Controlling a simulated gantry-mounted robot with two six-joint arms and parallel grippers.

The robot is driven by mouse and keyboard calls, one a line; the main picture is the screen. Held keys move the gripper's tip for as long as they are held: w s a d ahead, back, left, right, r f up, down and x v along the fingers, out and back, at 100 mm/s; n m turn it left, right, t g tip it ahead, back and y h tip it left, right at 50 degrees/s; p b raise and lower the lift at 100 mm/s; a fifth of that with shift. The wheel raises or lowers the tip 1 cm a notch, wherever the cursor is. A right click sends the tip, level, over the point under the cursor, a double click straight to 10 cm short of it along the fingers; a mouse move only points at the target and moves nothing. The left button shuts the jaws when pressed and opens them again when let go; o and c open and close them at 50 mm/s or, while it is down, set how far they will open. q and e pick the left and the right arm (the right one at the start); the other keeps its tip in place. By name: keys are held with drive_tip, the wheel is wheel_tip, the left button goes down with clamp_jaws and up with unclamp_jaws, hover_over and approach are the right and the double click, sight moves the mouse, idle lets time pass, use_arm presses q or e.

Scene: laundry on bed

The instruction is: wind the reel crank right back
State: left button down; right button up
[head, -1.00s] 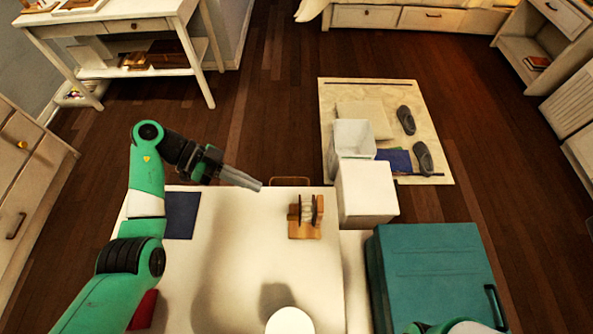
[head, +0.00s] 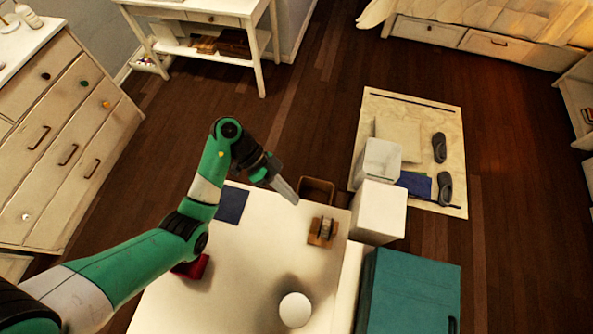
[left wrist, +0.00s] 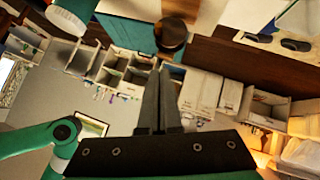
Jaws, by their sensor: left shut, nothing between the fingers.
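The small wooden reel (head: 323,231) stands on the white table near its far right corner. It has a wooden base and a pale drum between upright sides. Its crank is too small to make out in the head view. My left gripper (head: 292,197) is shut and empty. Its fingers point down and right, to the upper left of the reel and apart from it. In the left wrist view the shut fingers (left wrist: 160,105) show, and I cannot pick out the reel there. My right gripper is not in view.
A brown open box (head: 317,190) is at the table's far edge. A teal case (head: 408,295) is right; a white round object (head: 295,310) is in front. The table's middle is clear.

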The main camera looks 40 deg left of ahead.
sight(317, 231)
use_arm(q)
drive_tip(key=b+x, duration=0.2)
drive_tip(key=x, duration=0.1)
drive_tip(key=f+b+x, duration=0.1)
drive_tip(key=b+x, duration=0.1)
drive_tip(key=x, duration=0.2)
drive_tip(key=s+a+b+x, duration=0.1)
drive_tip(key=b+x, duration=0.1)
drive_tip(key=x, duration=0.1)
drive_tip(key=shift+s+d+f, duration=0.1)
drive_tip(key=shift+d+f, duration=0.05)
drive_tip(key=shift+f, duration=0.3)
drive_tip(key=shift+s+d+f, duration=0.1)
drive_tip(key=shift+s+f, duration=0.05)
drive_tip(key=shift+f, duration=0.25)
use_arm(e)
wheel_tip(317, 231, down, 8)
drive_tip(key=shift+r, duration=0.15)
